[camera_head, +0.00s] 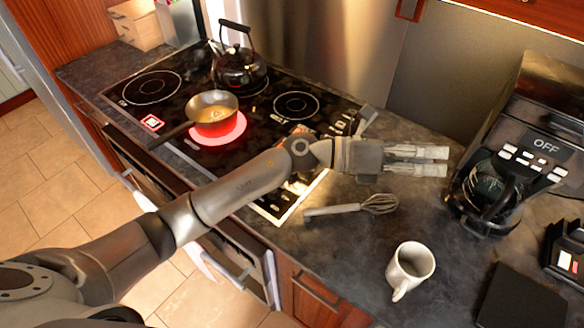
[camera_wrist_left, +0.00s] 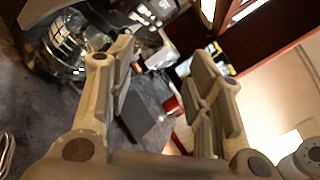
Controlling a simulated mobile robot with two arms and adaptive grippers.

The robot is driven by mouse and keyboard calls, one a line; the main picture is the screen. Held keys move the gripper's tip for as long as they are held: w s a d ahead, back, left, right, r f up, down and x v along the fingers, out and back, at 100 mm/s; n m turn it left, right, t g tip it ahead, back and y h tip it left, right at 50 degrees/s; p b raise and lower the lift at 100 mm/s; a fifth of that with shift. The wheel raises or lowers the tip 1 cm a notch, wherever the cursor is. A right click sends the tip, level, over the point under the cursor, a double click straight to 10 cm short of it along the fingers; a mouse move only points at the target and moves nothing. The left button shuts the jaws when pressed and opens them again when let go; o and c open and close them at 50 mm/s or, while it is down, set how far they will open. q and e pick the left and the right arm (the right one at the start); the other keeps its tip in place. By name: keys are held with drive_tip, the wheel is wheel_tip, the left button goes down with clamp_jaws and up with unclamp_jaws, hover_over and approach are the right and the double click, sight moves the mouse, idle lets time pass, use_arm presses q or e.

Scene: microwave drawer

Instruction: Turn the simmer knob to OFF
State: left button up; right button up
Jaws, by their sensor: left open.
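I cannot make out a simmer knob among the small controls there. My left gripper (camera_head: 446,161) is beyond the cooktop's right side, above the counter, pointing right toward the coffee maker (camera_head: 500,185). In the left wrist view my left gripper (camera_wrist_left: 163,62) has its fingers apart with nothing between them. My right gripper does not show.
A whisk (camera_head: 345,209) and a white mug (camera_head: 410,268) are on the counter below the left gripper. A kettle (camera_head: 239,70) stands at the cooktop's back. A dark flat slab (camera_head: 520,302) lies at lower right. The coffee maker's front reads "OFF".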

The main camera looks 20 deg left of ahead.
use_arm(q)
drive_tip(key=w+a+f+m+g+y, duration=0.35)
drive_tip(key=a+f+m+y, duration=0.45)
drive_tip(key=f, duration=0.3)
drive_tip(key=w+a+y, duration=0.2)
drive_tip(key=a+y, duration=0.3)
drive_tip(key=a, duration=0.5)
drive_tip(key=w+a+y, duration=0.3)
drive_tip(key=a+y, duration=0.2)
drive_tip(key=a, duration=0.5)
drive_tip(key=shift+n, duration=0.3)
drive_tip(key=f+p, duration=0.2)
drive_tip(key=f, duration=0.3)
drive_tip(key=f+p, duration=0.1)
drive_tip(key=f, duration=0.4)
drive_tip(key=shift+s+d+f+p, duration=0.1)
drive_tip(key=shift+s+d+p, duration=0.1)
drive_tip(key=shift+p, duration=0.15)
drive_tip(key=shift+f, duration=0.5)
drive_tip(key=shift+w, duration=0.1)
drive_tip(key=c, duration=1)
